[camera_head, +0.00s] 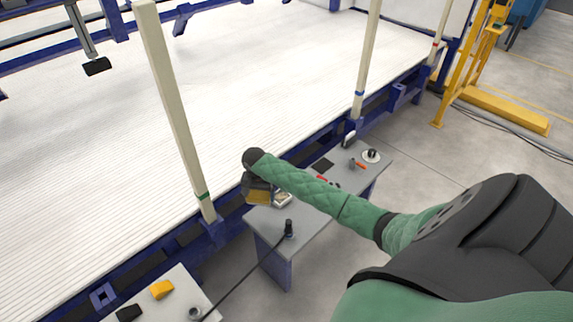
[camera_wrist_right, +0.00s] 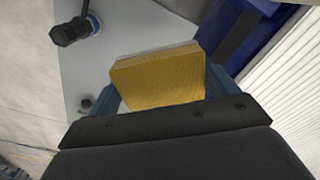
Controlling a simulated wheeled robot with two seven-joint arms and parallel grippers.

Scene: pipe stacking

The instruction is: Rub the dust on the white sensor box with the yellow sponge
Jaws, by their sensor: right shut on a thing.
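My right gripper (camera_head: 256,186) reaches in from the right on the green-sleeved arm, over the left end of the grey table. It is shut on the yellow sponge (camera_head: 260,195). In the right wrist view the sponge (camera_wrist_right: 158,76) sits between the two blue-grey fingers (camera_wrist_right: 165,88). A small pale thing (camera_head: 283,200) lies on the table just right of the sponge; it may be the white sensor box, but it is partly hidden and too small to tell. The wrist view does not show it. I cannot tell whether the sponge touches anything. My left gripper is not in view.
The grey table (camera_head: 262,225) carries a black upright connector (camera_head: 288,229) with a cable, a dark square (camera_head: 323,164) and a round white piece (camera_head: 371,156). The blue rack with white pipes (camera_head: 270,75) and its pale post (camera_head: 178,120) stand close behind.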

